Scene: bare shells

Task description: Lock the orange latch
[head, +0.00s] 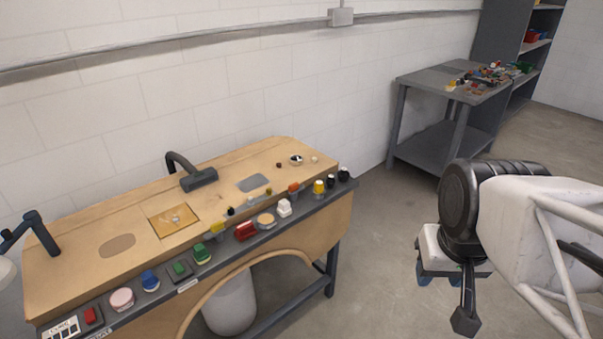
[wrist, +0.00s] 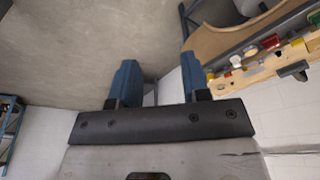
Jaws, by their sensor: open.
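A small orange part (head: 293,188), which looks like the latch, sits near the right end of the workbench's front control row, left of a yellow knob. It is too small to tell whether it is locked.
The wooden workbench (head: 125,205) carries buttons and knobs, including a red block (head: 246,230) and a white one (head: 284,207). A dark lamp-like arm (head: 190,173) rises at its back. A grey table (head: 420,81) with loose parts stands back right. Floor between is clear.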

